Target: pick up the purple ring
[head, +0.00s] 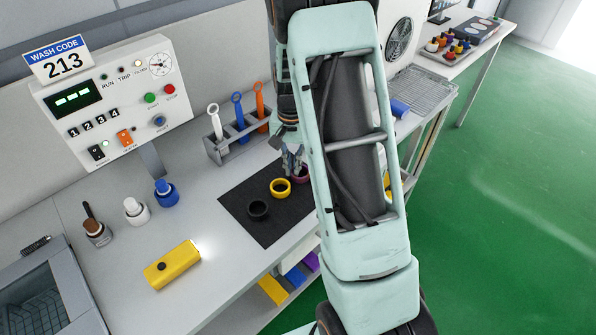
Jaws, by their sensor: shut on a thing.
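A purple ring (302,175) shows at the right part of a black mat (240,190), partly hidden by my arm. My gripper (295,166) points down at it and is shut on it. Whether the ring still touches the mat I cannot tell. A yellow ring (280,187) and a black ring (258,209) lie on the mat to the left of the purple one, apart from each other.
A grey rack (232,147) with several coloured-handled tools stands behind the mat. A control panel (110,100) rises behind.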

